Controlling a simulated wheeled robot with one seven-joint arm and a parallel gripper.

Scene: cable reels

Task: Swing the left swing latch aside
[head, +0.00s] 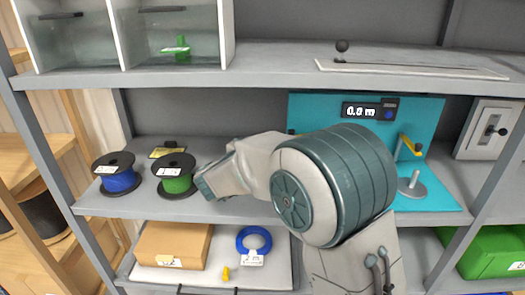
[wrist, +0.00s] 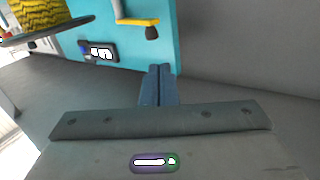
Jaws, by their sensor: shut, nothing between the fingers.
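Two glass-fronted compartments stand side by side at the upper left of the head view. A dark bar (head: 61,15) crosses the top of the left one, and a similar bar (head: 162,9) the right one. I take the left bar for the left swing latch, but cannot tell for sure. My gripper (wrist: 158,85) shows in the wrist view with its blue fingers together and nothing between them. In the head view my arm reaches over the middle shelf, well below the compartments, and the fingertips cannot be made out. No latch shows in the wrist view.
A blue reel (head: 117,175) and a green reel (head: 175,175) stand left of my arm. A teal panel with a display (head: 370,110) and yellow crank (head: 411,147) is behind it. Below are a cardboard box (head: 173,245) and blue coil (head: 254,240). A grey shelf (head: 280,77) lies above.

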